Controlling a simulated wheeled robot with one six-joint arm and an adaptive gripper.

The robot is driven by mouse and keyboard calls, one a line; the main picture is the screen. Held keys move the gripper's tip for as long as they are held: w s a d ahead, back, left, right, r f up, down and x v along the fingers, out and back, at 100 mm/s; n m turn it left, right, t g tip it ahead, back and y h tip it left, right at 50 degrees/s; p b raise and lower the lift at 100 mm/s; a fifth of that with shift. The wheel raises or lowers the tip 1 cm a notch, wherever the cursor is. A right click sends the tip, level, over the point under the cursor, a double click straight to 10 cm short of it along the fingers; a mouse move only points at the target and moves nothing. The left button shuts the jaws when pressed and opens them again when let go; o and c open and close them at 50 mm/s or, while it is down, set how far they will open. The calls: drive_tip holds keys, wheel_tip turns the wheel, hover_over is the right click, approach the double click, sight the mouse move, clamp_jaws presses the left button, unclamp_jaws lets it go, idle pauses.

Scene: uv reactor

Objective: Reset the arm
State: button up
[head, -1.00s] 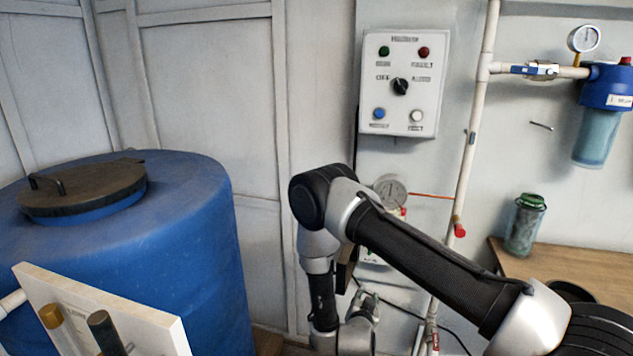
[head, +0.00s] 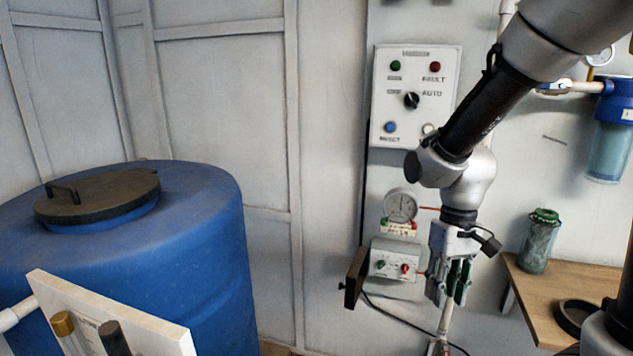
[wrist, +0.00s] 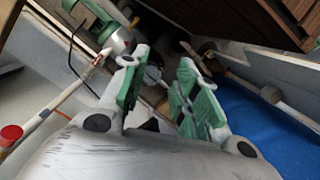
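My gripper (head: 452,281) hangs fingers-down in front of the wall in the head view, right of the small lower switch box (head: 396,261). In the wrist view my gripper (wrist: 163,92) shows its two green-padded fingers apart, with nothing between them. In the head view my arm comes down from the top right and covers part of the white control panel (head: 416,70). The panel's green and red lamps, black selector knob and blue button stay visible; its white button is partly hidden.
A blue tank (head: 195,235) with a dark lid (head: 98,195) stands at left. A gauge (head: 401,205) is on the wall. A wooden bench (head: 540,300) at right bears a green-capped jar (head: 540,240). A blue filter (head: 612,125) hangs above. A white board (head: 150,335) is at lower left.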

drive_tip(key=s+d+r+m+t, duration=0.1)
drive_tip(key=s+d+r+t, duration=0.2)
drive_tip(key=r, duration=0.5)
drive_tip(key=s+d+r+m+t, duration=0.1)
drive_tip(key=s+d+r+t, duration=0.2)
drive_tip(key=s+d+r, duration=0.2)
drive_tip(key=d+r, duration=0.3)
drive_tip(key=shift+s+d, duration=0.15)
drive_tip(key=shift+s, duration=0.15)
